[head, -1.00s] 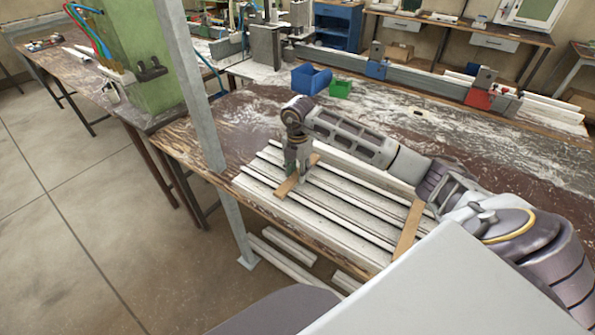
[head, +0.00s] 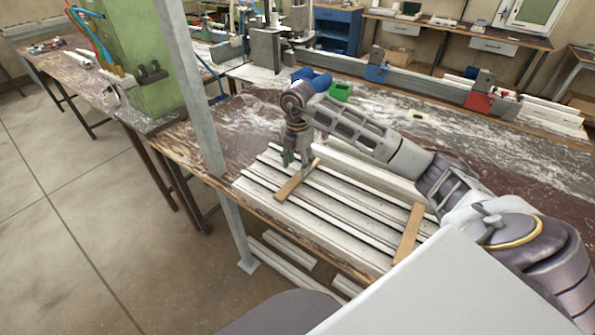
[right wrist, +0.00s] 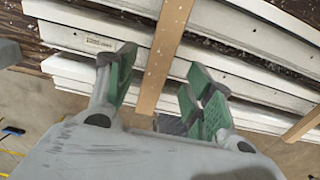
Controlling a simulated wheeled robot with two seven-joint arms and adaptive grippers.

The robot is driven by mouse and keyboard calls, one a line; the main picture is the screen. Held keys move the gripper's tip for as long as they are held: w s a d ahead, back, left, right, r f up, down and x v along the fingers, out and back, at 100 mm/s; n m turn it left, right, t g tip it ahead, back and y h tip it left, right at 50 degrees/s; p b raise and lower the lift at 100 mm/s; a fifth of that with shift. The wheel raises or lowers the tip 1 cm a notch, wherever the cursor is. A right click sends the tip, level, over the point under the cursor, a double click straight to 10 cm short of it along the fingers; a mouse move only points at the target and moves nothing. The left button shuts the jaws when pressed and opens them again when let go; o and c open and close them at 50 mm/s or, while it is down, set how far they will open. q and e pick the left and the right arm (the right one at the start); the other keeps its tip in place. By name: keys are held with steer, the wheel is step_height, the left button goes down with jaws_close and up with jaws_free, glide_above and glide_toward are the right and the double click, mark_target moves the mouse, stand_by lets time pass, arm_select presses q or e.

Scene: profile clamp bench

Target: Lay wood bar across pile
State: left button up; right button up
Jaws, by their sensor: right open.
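A pile of long white profiles (head: 342,213) lies on the bench. One wood bar (head: 296,182) lies across the pile towards its left end. A second wood bar (head: 409,234) lies across it further right. My right gripper (head: 298,160) is open just above the far end of the left wood bar. In the right wrist view this wood bar (right wrist: 164,60) runs between the spread green fingertips (right wrist: 163,88), apart from both. The second wood bar (right wrist: 302,126) shows at the right edge there. My left gripper is not in view.
A grey upright post (head: 190,85) stands at the bench's left front edge. A blue bin (head: 312,78) and a green bin (head: 341,91) sit behind my right arm. More white profiles (head: 290,250) lie below the bench. The bench top (head: 490,165) at right is largely clear.

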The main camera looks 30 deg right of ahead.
mark_target(298, 177)
step_height(298, 177, up, 7)
stand_by(0.4)
steer(key=shift+s+d, duration=0.1)
stand_by(0.5)
